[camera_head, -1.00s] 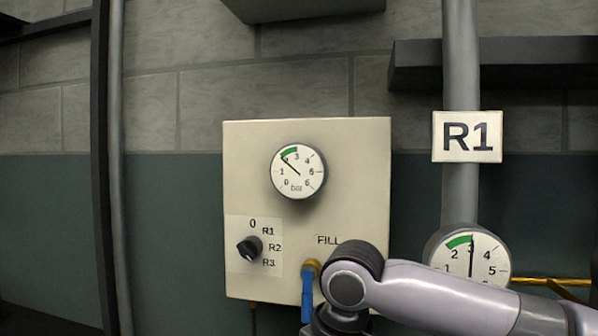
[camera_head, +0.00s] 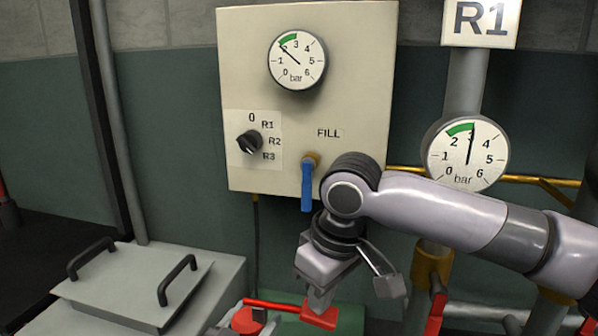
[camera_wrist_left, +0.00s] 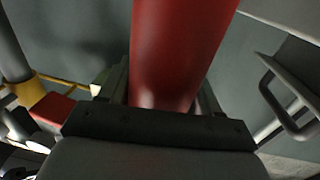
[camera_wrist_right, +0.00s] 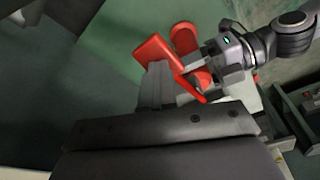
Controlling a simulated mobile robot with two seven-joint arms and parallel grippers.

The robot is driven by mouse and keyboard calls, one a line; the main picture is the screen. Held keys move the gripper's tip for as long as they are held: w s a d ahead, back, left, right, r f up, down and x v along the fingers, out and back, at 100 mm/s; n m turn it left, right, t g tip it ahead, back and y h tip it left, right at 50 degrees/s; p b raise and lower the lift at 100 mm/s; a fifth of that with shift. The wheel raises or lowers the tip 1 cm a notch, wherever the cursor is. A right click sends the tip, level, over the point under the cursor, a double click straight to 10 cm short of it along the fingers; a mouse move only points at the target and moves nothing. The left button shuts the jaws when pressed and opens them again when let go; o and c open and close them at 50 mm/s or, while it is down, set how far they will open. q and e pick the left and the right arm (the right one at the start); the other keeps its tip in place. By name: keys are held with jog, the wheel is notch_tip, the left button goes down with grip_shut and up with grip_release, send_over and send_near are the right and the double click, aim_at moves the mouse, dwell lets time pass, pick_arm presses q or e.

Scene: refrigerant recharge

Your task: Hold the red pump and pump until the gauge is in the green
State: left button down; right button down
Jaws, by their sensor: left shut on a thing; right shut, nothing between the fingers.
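The red pump's body (camera_head: 246,320) is at the bottom of the head view, with its red handle bar (camera_head: 290,308) reaching right. My left gripper (camera_wrist_left: 163,92) is shut around the red cylinder (camera_wrist_left: 180,45), which fills the middle of its wrist view. My right gripper (camera_head: 320,301) is shut and empty. Its fingertips are right at the handle's end; whether they touch is unclear. The handle (camera_wrist_right: 160,55) also shows beside them in the right wrist view. The panel gauge (camera_head: 297,59) has its needle near 2, by the green arc's left end. The pipe gauge (camera_head: 466,153) reads near 3.
The beige panel (camera_head: 360,110) carries a black selector knob (camera_head: 249,142) and a blue FILL lever (camera_head: 307,188) pointing down. A grey lidded box (camera_head: 135,285) with two handles stands at left. Pipes with yellow collars (camera_head: 433,262) are at right, under the R1 sign (camera_head: 481,20).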

pick_arm(q)
jog(key=shift+d, duration=0.1)
pick_arm(e)
jog(key=shift+a+f, duration=0.15)
jog(key=shift+f, duration=0.4)
jog(key=shift+a+r, duration=0.1)
jog(key=shift+r, duration=0.85)
notch_tip(320, 180, up, 7)
jog(key=shift+f, duration=0.15)
dwell(0.4)
pick_arm(q)
jog(key=shift+c, duration=0.7)
grip_release()
